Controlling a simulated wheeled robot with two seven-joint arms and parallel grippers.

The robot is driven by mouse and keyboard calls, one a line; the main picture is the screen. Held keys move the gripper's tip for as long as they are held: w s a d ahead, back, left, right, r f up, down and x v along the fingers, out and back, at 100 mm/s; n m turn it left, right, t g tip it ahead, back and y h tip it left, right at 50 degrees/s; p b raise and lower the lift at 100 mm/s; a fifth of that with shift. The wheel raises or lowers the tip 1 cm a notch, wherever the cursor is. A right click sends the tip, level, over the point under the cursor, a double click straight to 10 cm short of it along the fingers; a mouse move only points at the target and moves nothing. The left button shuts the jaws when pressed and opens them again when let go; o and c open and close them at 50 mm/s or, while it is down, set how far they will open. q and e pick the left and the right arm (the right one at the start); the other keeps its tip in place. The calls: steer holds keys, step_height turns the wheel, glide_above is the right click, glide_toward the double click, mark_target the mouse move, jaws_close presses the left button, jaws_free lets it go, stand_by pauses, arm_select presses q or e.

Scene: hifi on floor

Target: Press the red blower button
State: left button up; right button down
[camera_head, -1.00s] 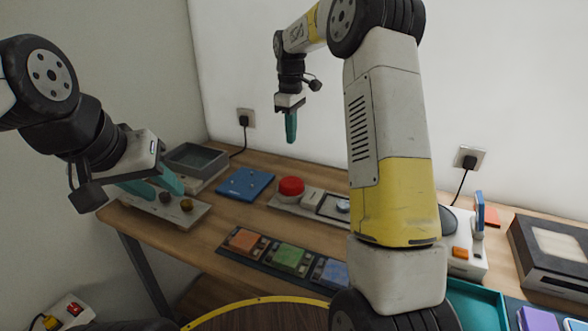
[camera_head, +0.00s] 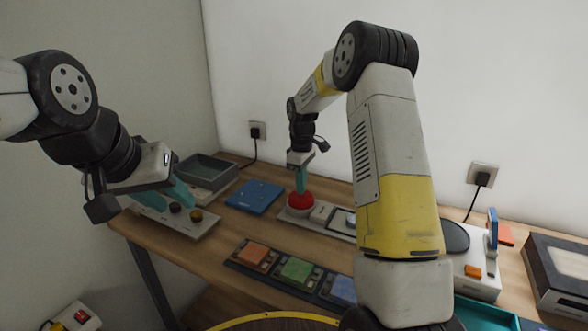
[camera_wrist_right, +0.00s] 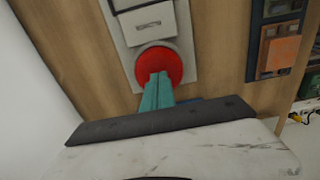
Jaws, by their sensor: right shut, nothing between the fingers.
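The red blower button (camera_head: 300,202) is a round dome on a pale panel on the wooden workbench. It also shows in the right wrist view (camera_wrist_right: 158,56), partly covered by my fingertips. My right gripper (camera_head: 301,190) is shut and empty, pointing down, with its teal fingertips at the top of the button. In the right wrist view the closed fingers (camera_wrist_right: 157,80) overlap the button's near part. Whether they press it down I cannot tell. My left gripper (camera_head: 168,196) is open, its teal fingers apart, over a panel with knobs at the left.
A blue plate (camera_head: 255,197) lies left of the button, and a grey tray (camera_head: 207,172) stands at the back left. A strip of coloured tiles (camera_head: 296,270) lies in front. A dark box (camera_head: 560,275) stands at the right. The white wall is behind the bench.

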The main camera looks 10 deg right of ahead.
mark_target(301, 196)
steer(key=shift+f, duration=0.55)
steer(key=shift+f, duration=1.05)
steer(key=shift+s, duration=0.1)
step_height(301, 196, up, 8)
steer(key=shift+r, duration=0.1)
stand_by(0.4)
